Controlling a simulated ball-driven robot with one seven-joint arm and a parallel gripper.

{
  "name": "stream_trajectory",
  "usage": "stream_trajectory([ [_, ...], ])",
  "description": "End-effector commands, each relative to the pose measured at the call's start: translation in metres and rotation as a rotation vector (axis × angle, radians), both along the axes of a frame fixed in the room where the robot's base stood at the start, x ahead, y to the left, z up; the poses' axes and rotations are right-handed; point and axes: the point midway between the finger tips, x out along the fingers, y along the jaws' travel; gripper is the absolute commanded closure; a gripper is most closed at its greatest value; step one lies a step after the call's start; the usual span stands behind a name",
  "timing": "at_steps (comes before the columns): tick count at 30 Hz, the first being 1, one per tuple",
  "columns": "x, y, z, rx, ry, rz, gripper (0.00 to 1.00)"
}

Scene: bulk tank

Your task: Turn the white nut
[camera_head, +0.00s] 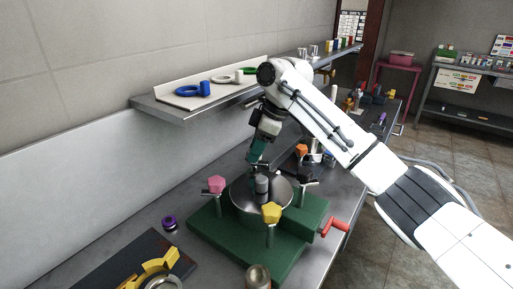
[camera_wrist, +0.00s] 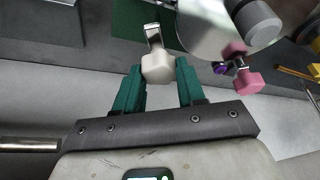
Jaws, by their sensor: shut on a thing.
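The white nut (camera_wrist: 158,66) sits on a metal bolt between the two green fingers of my gripper (camera_wrist: 160,74) in the wrist view. The fingers are shut on it near their tips. In the head view my gripper (camera_head: 258,162) reaches down at the back of the round metal lid (camera_head: 240,196) on the green base (camera_head: 273,262). The white nut is not clearly visible there, hidden by the gripper.
Other nuts stand around the lid: pink (camera_head: 216,184), yellow (camera_head: 271,212) and black (camera_head: 305,174). A grey cylinder (camera_head: 261,188) rises from the lid. A red crank handle (camera_head: 334,226) sticks out right. A shelf (camera_head: 200,106) hangs behind, near my arm.

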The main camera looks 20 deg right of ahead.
Motion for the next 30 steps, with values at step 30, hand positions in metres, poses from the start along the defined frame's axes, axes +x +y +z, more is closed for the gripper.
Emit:
stream_trajectory([
  [30, -0.0035, 0.0041, 0.0054, 0.001, 0.005, -0.525, 0.91],
])
